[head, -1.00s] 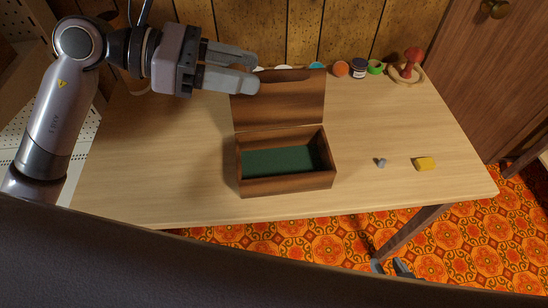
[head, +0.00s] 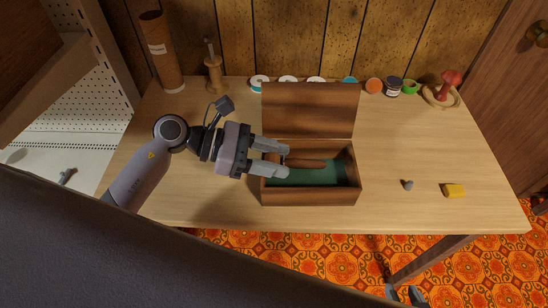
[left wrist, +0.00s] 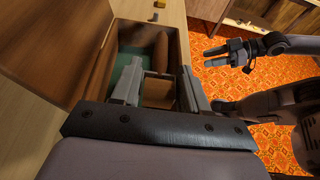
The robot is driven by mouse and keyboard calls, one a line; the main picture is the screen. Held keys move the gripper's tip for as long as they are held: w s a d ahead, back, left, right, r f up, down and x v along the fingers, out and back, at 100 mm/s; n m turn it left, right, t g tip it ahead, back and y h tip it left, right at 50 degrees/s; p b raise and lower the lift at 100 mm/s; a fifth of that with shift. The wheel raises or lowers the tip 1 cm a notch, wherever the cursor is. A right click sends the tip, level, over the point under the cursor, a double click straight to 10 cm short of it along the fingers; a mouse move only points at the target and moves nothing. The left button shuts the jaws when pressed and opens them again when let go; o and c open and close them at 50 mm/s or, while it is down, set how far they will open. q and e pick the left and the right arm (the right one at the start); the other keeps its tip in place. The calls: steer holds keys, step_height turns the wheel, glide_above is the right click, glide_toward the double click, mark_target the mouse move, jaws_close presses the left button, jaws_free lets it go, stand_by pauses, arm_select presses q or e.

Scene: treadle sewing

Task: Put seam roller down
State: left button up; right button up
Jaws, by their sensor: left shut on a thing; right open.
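The seam roller (head: 305,163), with a brown wooden handle, is inside the open wooden box (head: 310,195) or just over its green-lined floor. My left gripper (head: 287,160) is shut on its near end, fingers pointing right over the box's left side. In the left wrist view the roller's brown handle (left wrist: 161,48) stretches past the fingertips. I cannot tell if the roller touches the floor. My right gripper (left wrist: 241,54) is open and empty over the patterned floor; it shows partly at the head view's bottom edge (head: 406,294).
The box lid (head: 311,109) stands open at the back. A small grey piece (head: 407,185) and a yellow block (head: 453,190) lie to the right. Several small jars and discs, and a red mushroom-shaped thing (head: 449,83), line the back.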

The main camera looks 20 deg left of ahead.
arm_select(q)
steer(key=shift+f, duration=0.2)
steer(key=shift+f+b, duration=0.5)
steer(key=shift+b, duration=0.1)
steer(key=shift+f, duration=0.15)
